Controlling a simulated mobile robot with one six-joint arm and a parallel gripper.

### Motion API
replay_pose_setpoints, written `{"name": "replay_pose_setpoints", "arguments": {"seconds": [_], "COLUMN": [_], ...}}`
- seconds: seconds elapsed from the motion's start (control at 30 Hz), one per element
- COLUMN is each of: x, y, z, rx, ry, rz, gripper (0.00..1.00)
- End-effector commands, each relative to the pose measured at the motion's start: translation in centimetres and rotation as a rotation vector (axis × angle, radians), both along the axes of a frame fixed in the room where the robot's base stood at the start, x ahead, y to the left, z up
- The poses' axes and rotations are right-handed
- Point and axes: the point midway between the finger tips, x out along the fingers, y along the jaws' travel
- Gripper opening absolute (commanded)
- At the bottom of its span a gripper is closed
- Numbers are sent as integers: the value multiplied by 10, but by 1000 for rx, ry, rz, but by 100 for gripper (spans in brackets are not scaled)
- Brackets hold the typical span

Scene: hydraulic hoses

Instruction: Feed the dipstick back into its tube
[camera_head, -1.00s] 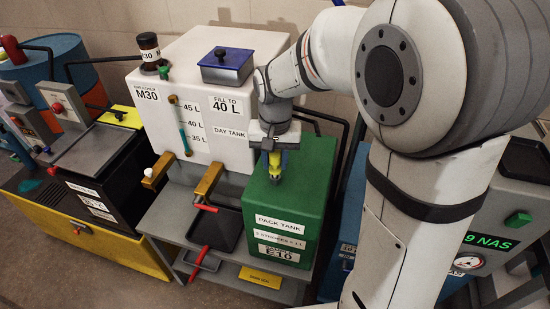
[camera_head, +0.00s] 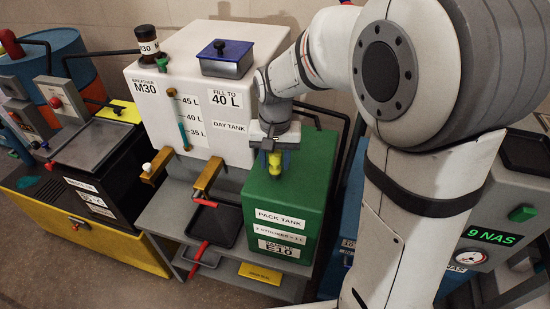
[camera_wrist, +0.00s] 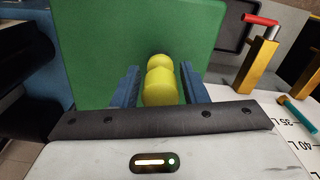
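The dipstick's yellow handle (camera_head: 275,160) is at the top of the green pack tank (camera_head: 305,172). The wrist view shows the handle (camera_wrist: 161,84) as rounded yellow segments with a dark far end. My gripper (camera_head: 274,162) points down over the tank top. Its blue fingers (camera_wrist: 161,90) lie on either side of the handle and appear closed on it. The dipstick's rod and tube are hidden below the handle and behind the gripper, so I cannot tell whether the rod is in the tube.
The white day tank (camera_head: 180,80) stands behind and left, with a blue-lidded box (camera_head: 226,60) on top. A brass-coloured bracket (camera_head: 208,175) with a red lever (camera_head: 204,203) stands left of the green tank. A grey unit with a display (camera_head: 500,235) is at right.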

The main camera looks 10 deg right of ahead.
Motion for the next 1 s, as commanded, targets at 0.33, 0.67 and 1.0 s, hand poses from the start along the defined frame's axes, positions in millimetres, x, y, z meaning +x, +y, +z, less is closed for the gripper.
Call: {"name": "replay_pose_setpoints", "arguments": {"seconds": [0.33, 0.67, 1.0], "x": [0, 1, 0], "y": [0, 0, 0], "z": [0, 34, 76], "rx": [0, 1, 1], "ry": [0, -6, -2], "rz": [0, 0, 0], "gripper": [55, 55, 55]}}
